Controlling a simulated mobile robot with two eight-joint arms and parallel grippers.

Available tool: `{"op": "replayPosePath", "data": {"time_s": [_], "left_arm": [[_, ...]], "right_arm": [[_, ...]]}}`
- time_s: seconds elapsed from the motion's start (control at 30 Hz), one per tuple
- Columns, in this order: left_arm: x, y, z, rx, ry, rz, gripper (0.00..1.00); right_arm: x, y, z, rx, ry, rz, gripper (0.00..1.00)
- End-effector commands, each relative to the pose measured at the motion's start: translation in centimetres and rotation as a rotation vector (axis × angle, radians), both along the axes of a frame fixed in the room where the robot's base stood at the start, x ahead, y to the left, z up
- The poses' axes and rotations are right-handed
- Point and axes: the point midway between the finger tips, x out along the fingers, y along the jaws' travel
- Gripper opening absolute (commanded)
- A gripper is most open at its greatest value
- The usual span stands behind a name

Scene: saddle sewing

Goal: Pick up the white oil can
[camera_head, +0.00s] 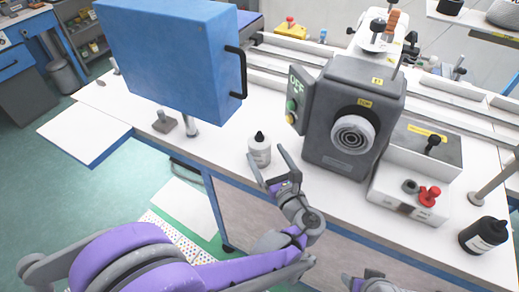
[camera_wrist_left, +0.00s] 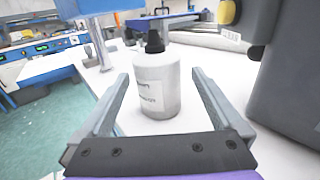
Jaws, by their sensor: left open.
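The white oil can (camera_head: 260,153) stands upright on the white table, with a black cap and a label. In the left wrist view the can (camera_wrist_left: 157,90) is ahead of my left gripper, between the lines of its two fingers. My left gripper (camera_head: 270,166) is open and empty, its fingertips close to the can. I cannot tell whether a fingertip touches it. A part of my right arm (camera_head: 372,283) shows at the bottom edge of the head view, but its fingers are not clearly visible.
A grey machine (camera_head: 352,115) with a round dial stands just right of the can. A blue box (camera_head: 172,50) on a post is at the left. A black bottle (camera_head: 483,235) stands at the far right.

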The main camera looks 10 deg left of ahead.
Motion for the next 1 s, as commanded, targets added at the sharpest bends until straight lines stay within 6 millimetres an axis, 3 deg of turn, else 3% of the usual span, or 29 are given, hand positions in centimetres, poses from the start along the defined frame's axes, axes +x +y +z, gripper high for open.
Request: {"op": "replayPosePath", "data": {"time_s": [0.3,0.63,1.0], "left_arm": [[3.3,2.9,0.6,0.0,0.0,0.003,1.0],[3.8,3.2,0.6,-0.001,0.0,0.001,0.98],[3.8,3.2,0.5,-0.001,0.0,0.001,0.32]], "right_arm": [[0.0,0.0,0.3,0.0,-0.001,0.0,0.62],[0.0,0.0,0.3,0.0,-0.001,0.0,0.62],[0.0,0.0,0.3,0.0,-0.001,0.0,0.62]]}}
